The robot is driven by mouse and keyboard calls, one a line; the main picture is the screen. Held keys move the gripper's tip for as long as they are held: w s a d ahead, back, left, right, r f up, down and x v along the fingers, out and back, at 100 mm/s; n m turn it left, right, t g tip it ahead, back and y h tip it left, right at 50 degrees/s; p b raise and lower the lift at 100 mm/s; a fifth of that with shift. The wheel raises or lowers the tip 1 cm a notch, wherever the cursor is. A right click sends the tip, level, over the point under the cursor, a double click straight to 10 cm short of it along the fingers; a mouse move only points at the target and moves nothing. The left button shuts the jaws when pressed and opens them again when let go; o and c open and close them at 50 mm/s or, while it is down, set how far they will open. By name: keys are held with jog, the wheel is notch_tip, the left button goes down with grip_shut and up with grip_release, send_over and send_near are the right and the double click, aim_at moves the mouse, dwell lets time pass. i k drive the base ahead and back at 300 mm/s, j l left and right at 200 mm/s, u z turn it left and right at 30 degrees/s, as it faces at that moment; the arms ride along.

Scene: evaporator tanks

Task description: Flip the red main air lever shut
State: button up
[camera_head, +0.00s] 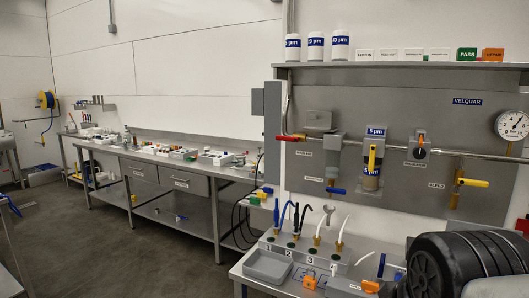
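The red lever (288,138) sits at the left end of the metal air pipe (350,146) on the grey wall panel (465,125). Its handle lies about level and points left, roughly in line with the straight run of pipe. A small label (303,153) is just below it, too small to read.
Along the pipe are a blue handle (336,190), a filter with a yellow part (372,160), a yellow handle (473,183) and a gauge (512,125). A bench with several hoses (283,215) stands below. Left floor is clear.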

aim_at(283, 138)
jog(key=i+j+u, duration=0.5)
jog(key=i, duration=0.25)
jog(key=i+u, duration=0.25)
jog(key=i, duration=0.15)
